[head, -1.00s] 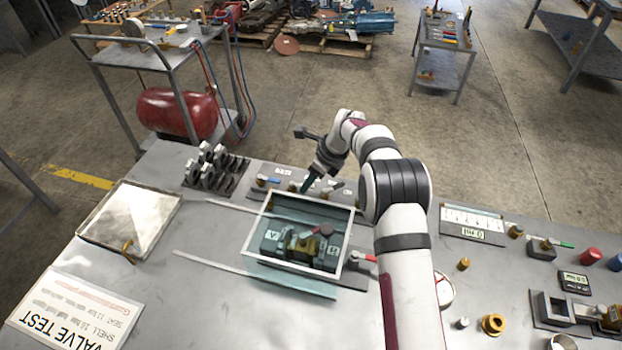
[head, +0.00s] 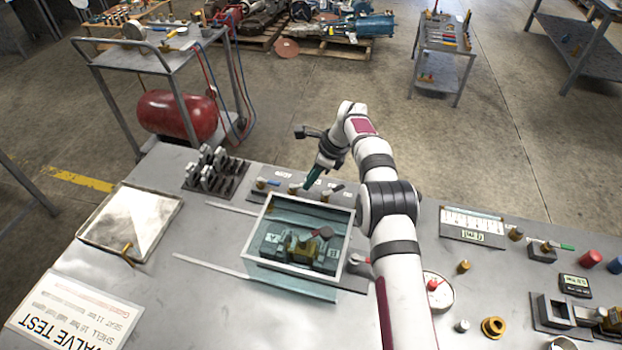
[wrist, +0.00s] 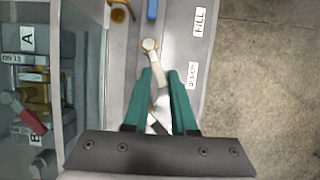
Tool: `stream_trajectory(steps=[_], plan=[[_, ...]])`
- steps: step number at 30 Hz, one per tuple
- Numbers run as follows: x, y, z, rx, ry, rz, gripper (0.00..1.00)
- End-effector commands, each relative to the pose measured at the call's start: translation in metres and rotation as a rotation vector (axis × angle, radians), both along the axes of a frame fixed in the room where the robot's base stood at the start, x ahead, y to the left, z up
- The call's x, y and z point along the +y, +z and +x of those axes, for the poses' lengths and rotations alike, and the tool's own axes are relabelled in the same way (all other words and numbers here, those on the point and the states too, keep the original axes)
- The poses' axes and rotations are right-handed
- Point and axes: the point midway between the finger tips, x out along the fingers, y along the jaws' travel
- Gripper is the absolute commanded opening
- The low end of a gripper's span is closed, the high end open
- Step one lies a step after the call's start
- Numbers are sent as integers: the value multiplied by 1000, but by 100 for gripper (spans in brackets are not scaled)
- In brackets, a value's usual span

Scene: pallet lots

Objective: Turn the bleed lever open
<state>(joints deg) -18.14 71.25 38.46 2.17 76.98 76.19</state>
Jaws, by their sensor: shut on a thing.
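My gripper (head: 310,186) is behind the glass tank, over the lever panel at the back of the bench. In the wrist view its two green fingers (wrist: 160,80) are closed around a pale lever (wrist: 151,52). The lever's round pivot end shows ahead of the fingertips; its rest is partly hidden between them. A small label (wrist: 192,75) beside it is too blurred to read surely. A blue lever (wrist: 152,10) and a brass lever end (wrist: 122,10) show farther up. A label reading FILL (wrist: 200,22) stands beside the blue lever.
The clear tank (head: 349,235) with a valve (head: 298,247) in it stands just in front of the panel. A dark rack (head: 215,175) is left of the panel. A metal tray (head: 130,225) lies at the left. A gauge (head: 440,292) is beside my arm.

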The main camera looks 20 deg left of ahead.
Motion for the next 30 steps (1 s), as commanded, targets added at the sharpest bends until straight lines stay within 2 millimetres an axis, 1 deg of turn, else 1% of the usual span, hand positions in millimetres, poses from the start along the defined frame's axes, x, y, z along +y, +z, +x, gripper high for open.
stream_trajectory(steps=[5, 6, 8, 9, 10, 18, 20, 22, 26, 30], plan=[[-2, -3, 0, 1, -1, -5, 0], [-2, -3, 0, 3, -1, -5, 30], [-2, -3, -1, 3, -1, -5, 41], [-2, -2, -1, 3, -1, -5, 48], [-1, -2, -1, 3, -1, -4, 52], [-1, -1, 0, 2, -1, -3, 52], [-2, 2, 0, 1, -2, -3, 52], [-6, 11, 0, 1, -3, -2, 52], [-19, 43, 1, -2, -3, -1, 52], [-37, 86, 1, -3, -3, -2, 52]])
